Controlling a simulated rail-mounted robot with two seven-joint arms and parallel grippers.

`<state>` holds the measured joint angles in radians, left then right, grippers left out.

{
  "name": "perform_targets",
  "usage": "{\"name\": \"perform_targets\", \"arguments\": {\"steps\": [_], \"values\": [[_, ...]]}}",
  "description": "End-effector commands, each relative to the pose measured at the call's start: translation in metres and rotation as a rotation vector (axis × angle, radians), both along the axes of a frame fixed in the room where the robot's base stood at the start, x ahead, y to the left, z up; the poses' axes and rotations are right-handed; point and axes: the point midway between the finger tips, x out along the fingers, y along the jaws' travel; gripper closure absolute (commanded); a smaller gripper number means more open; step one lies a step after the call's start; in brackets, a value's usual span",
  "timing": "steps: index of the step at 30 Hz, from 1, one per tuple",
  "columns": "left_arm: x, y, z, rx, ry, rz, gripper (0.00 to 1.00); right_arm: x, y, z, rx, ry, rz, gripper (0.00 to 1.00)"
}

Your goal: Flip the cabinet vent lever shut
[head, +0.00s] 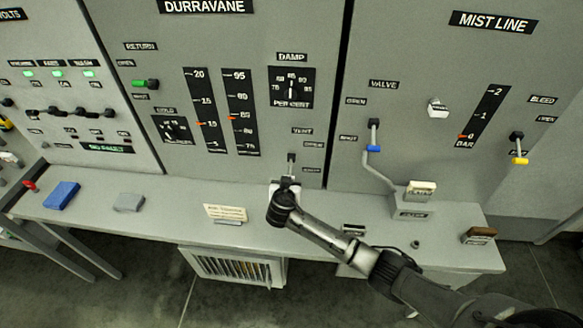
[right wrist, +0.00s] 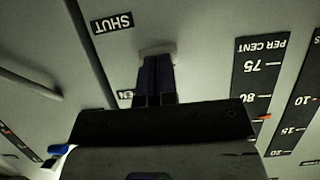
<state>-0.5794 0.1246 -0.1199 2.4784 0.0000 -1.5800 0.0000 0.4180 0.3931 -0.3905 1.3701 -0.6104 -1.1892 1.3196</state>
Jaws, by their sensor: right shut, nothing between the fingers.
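The vent lever (head: 291,160) is on the middle cabinet panel, below the VENT label (head: 302,131). Its dark tip points up, near the upper of two small labels at its right. My right gripper (head: 287,183) is just below the lever tip, close to the panel; whether it touches the lever is unclear. In the right wrist view its dark fingers (right wrist: 157,75) are shut and empty, with a pale piece (right wrist: 158,50) at their tips. The SHUT label (right wrist: 113,23) shows upside down there; another label (right wrist: 125,94) is partly hidden. My left gripper is out of view.
A grey ledge (head: 160,222) runs below the panels, with a blue block (head: 62,195), a grey block (head: 129,202) and a cream card (head: 225,212). At right are a blue-tipped valve lever (head: 373,147) and a yellow-tipped bleed lever (head: 520,160). A slatted crate (head: 232,266) is below.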

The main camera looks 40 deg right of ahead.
Motion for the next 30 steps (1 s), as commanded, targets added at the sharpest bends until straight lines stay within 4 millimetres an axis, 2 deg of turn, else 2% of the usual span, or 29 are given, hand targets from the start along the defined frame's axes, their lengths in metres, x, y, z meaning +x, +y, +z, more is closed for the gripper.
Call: {"name": "perform_targets", "arguments": {"steps": [21, 30], "values": [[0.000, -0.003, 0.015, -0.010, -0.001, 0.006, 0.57, 0.000, 0.000, 0.018, 0.007, 0.005, 0.000, 1.00], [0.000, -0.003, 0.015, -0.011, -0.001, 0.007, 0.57, 0.000, -0.001, 0.019, 0.006, 0.005, 0.000, 1.00]]}}
